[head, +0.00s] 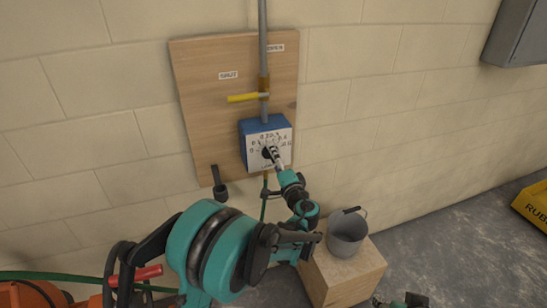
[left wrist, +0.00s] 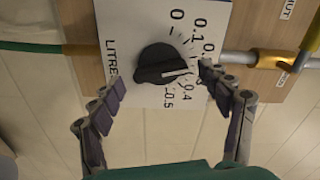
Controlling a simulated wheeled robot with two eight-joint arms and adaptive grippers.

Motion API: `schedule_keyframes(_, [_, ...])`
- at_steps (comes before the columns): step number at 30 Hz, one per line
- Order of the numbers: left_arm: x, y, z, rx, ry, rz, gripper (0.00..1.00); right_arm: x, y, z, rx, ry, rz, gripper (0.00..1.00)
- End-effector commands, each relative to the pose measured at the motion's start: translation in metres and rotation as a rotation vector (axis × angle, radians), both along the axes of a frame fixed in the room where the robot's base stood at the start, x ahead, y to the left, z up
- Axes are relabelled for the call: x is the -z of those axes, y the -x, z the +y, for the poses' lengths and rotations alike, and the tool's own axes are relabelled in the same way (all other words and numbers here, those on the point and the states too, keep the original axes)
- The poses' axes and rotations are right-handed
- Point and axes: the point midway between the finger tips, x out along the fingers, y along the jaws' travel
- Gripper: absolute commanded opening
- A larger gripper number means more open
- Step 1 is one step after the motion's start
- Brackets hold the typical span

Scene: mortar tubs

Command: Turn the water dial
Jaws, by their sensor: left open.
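The water dial is a black knob (left wrist: 160,65) on a white face marked in litres from 0 to 0.5. In the head view the face (head: 285,146) fronts a blue box (head: 262,125) on a wooden board. The knob's white pointer is turned toward the scale between 0.2 and 0.4, where a finger covers part of the markings. My left gripper (head: 271,154) is at the dial. In the left wrist view its fingers (left wrist: 160,80) are open on either side of the knob, apparently not touching it. My right gripper (head: 400,301) shows only partly at the bottom edge.
A yellow lever (head: 245,97) sits across the pipe (head: 263,45) above the dial. A grey bucket (head: 347,232) stands on a wooden block (head: 360,275) below right. A yellow bin (head: 534,207) is at the far right. Floor between them is clear.

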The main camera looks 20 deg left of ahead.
Motion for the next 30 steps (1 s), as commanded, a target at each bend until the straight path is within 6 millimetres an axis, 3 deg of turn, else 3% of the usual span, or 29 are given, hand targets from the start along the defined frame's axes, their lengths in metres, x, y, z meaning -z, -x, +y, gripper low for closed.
schedule_keyframes(6, [0.0,0.041,-0.03,0.005,0.0,0.0,0.78,0.0,0.0,0.0,0.0,0.0,0.0,0.52])
schedule_keyframes(13, [0.0,0.073,-0.05,0.002,0.0,0.0,0.78,0.0,0.0,0.0,0.0,0.0,0.0,0.52])
schedule_keyframes(30, [0.0,0.082,-0.055,0.001,0.0,0.0,0.78,0.0,0.0,0.0,0.0,0.0,0.0,0.52])
